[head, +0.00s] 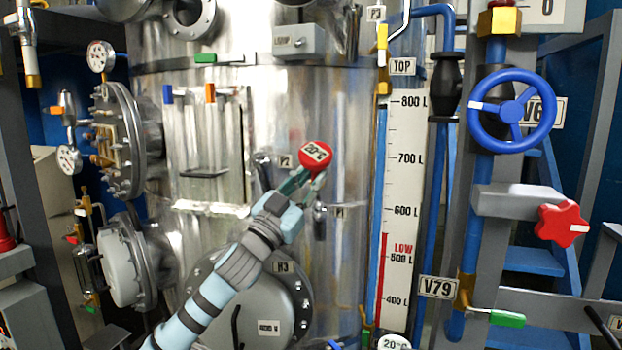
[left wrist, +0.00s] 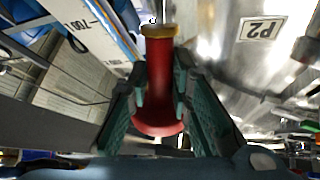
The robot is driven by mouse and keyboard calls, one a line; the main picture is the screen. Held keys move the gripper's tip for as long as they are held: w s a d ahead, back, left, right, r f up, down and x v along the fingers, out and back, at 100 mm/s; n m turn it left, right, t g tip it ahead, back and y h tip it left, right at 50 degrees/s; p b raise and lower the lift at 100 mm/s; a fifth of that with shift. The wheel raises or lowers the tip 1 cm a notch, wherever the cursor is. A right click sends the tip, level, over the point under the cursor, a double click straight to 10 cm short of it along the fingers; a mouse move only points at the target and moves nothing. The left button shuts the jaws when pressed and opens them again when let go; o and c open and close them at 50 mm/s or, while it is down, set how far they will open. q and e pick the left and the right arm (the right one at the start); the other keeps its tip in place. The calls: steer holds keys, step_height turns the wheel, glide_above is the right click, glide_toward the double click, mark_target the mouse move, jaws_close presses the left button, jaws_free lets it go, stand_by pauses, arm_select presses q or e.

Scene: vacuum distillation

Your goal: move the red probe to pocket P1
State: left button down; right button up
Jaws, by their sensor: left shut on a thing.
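The P2 label also shows there (left wrist: 261,29). Pocket P1 (head: 320,214) is a small fitting beside its label. The probe's tip is mostly hidden. My right gripper is out of view.
The steel vessel (head: 345,130) fills the middle. A fitting (head: 262,162) projects left of the P2 label. A level scale (head: 404,180) and blue pipes stand at the right, with a blue handwheel (head: 511,111) and a red knob (head: 562,224). A round flange (head: 285,310) is below.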

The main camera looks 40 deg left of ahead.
arm_select(q)
steer(key=w+a+f, duration=0.2)
steer(key=w+f, duration=0.1)
steer(key=f, duration=0.3)
steer(key=shift+w+a+f+b, duration=0.15)
steer(key=shift+w+a+b, duration=0.15)
steer(key=shift+w, duration=0.1)
stand_by(2.4)
steer(key=shift+w+a+f, duration=0.2)
steer(key=shift+w+f, duration=0.1)
steer(key=shift+f, duration=0.2)
steer(key=shift+w+a+f, duration=0.1)
steer(key=shift+f, duration=0.1)
steer(key=c, duration=1.4)
jaws_free()
steer(key=shift+o, duration=0.2)
